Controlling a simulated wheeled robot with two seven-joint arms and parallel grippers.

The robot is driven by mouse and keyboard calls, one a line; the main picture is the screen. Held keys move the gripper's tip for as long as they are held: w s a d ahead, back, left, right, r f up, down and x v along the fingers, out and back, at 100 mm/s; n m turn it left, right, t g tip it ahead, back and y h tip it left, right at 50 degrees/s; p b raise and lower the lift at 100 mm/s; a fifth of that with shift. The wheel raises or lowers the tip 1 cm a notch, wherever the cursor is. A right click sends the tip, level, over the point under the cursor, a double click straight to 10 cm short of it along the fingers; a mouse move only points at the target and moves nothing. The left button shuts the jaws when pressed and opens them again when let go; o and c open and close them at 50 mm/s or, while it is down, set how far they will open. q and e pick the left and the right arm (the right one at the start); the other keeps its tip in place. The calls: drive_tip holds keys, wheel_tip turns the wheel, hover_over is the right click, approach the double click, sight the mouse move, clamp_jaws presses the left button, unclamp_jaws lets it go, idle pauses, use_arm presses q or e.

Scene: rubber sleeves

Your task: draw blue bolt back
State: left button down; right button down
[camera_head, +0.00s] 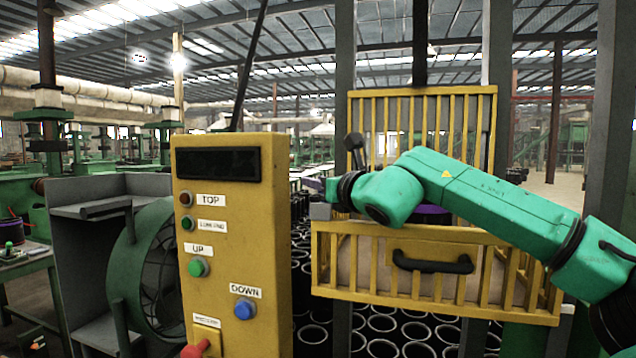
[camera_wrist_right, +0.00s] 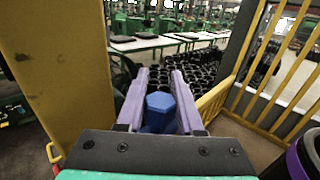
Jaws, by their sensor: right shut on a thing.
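The blue bolt (camera_wrist_right: 158,103) shows in the right wrist view as a blue hexagonal head with a blue part below it. It lies between the two pale purple fingers of my right gripper (camera_wrist_right: 164,78), which is shut on it. In the head view my right gripper (camera_head: 314,185) is between the yellow control panel and the yellow barred cage, at the cage's left edge. I cannot make out the bolt there. My left gripper is not in view.
The yellow control panel (camera_head: 232,250) with several buttons stands close to the left of my right gripper. The yellow cage gate (camera_head: 385,265) with a black handle (camera_head: 432,263) is below my right arm. Many black rubber sleeves (camera_head: 381,323) cover the floor behind.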

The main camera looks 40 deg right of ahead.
idle(0.8)
drive_tip(key=w+d+p, duration=0.1)
drive_tip(key=d, duration=0.1)
drive_tip(key=w+d+p, duration=0.1)
drive_tip(key=w+d, duration=0.1)
drive_tip(key=shift+r, duration=0.2)
drive_tip(key=c, duration=0.5)
unclamp_jaws()
drive_tip(key=shift+d, duration=0.15)
drive_tip(key=shift+c, duration=0.2)
drive_tip(key=shift+w+d+f, duration=0.1)
drive_tip(key=shift+d+f, duration=0.05)
drive_tip(key=shift+f, duration=0.05)
